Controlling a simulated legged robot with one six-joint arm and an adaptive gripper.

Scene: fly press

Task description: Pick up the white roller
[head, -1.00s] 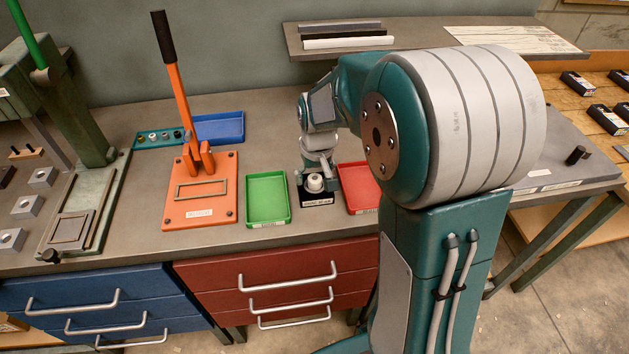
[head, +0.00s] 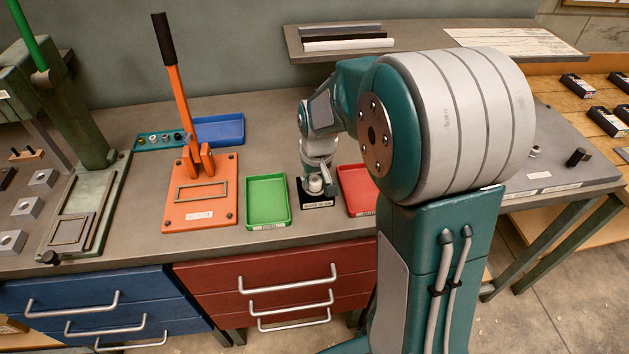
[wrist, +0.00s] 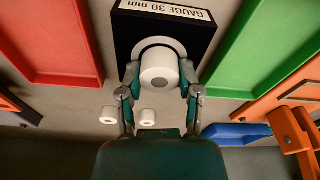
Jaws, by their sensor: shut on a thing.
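The white roller (wrist: 159,70) is a short white cylinder with a small grey centre in its end face. In the wrist view it is at the white ring of the black gauge block labelled "GAUGE 30 mm" (wrist: 200,38). My gripper (wrist: 160,77) has one finger on each side of the roller and is shut on it. In the head view, the roller (head: 316,184) shows small at the black gauge block (head: 318,202), with my gripper (head: 321,181) around it. I cannot tell whether it is clear of the block.
A green tray (head: 267,222) is left of the block and a red tray (head: 358,208) right of it. An orange lever press (head: 203,218) and a blue tray (head: 220,142) stand farther left.

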